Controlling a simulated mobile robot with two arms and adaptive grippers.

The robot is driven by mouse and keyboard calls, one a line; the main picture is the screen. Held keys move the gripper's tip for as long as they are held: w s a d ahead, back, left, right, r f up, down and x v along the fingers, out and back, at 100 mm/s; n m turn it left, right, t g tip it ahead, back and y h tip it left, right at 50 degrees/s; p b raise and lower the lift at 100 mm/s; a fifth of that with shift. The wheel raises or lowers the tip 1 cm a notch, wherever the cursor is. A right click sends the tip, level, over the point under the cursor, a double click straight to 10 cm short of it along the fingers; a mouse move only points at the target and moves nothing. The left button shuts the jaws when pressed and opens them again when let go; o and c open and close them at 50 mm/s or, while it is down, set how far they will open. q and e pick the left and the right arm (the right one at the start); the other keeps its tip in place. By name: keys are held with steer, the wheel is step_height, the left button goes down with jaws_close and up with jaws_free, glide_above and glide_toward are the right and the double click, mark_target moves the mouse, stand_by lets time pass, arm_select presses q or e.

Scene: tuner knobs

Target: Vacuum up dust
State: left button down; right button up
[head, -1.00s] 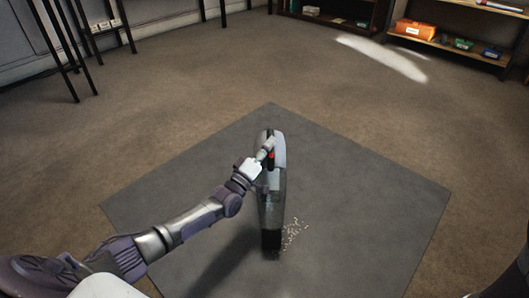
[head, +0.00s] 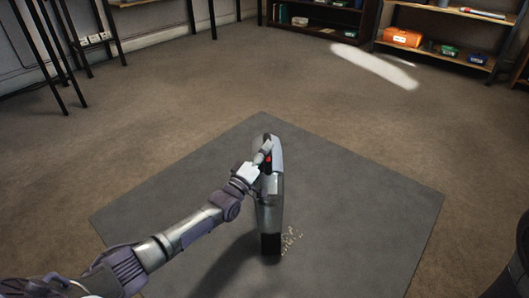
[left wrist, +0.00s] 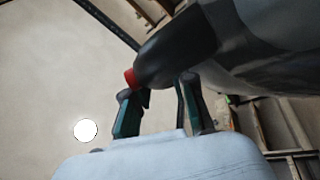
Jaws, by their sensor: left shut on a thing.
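A grey and black handheld vacuum (head: 268,205) stands nearly upright over the grey mat (head: 350,200), its dark nozzle pointing down. My left gripper (head: 262,160) is shut on its handle near the top, beside a red button. In the left wrist view, the fingers of my left gripper (left wrist: 158,108) sit around the dark handle of the vacuum (left wrist: 180,48). A small patch of pale dust bits (head: 290,240) lies on the mat just right of the nozzle. Whether the nozzle touches the mat is hard to tell. My right gripper is not in view.
Brown carpet surrounds the mat, with free room ahead. A low shelf (head: 440,55) with an orange box (head: 402,37) and small bins stands at the back right. Black stand legs (head: 50,55) rise at the back left. A dark round object (head: 505,285) shows at the lower right edge.

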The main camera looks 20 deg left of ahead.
mark_target(274, 150)
arm_select(q)
steer(key=shift+w+d+r+b, duration=0.1)
steer(key=shift+w+d+b, duration=0.1)
steer(key=shift+w+b, duration=0.4)
steer(key=shift+w+d+f+b, duration=0.1)
steer(key=shift+w+d+b, duration=0.15)
steer(key=shift+w+b, duration=0.35)
steer(key=shift+w+d+r+b, duration=0.1)
steer(key=shift+w+d+b, duration=0.1)
steer(key=shift+w+b, duration=0.4)
steer(key=shift+w+d+r, duration=0.15)
steer(key=shift+w, duration=0.4)
steer(key=shift+w+d+b, duration=0.2)
steer(key=shift+w+b, duration=0.3)
steer(key=shift+w, duration=0.2)
steer(key=shift+w+d+b, duration=0.2)
steer(key=shift+w+b, duration=0.25)
steer(key=shift+w, duration=0.2)
steer(key=shift+w+d, duration=0.15)
steer(key=shift+w, duration=0.2)
steer(key=shift+w+d, duration=0.3)
steer(key=shift+w, duration=0.65)
steer(key=shift+r, duration=0.1)
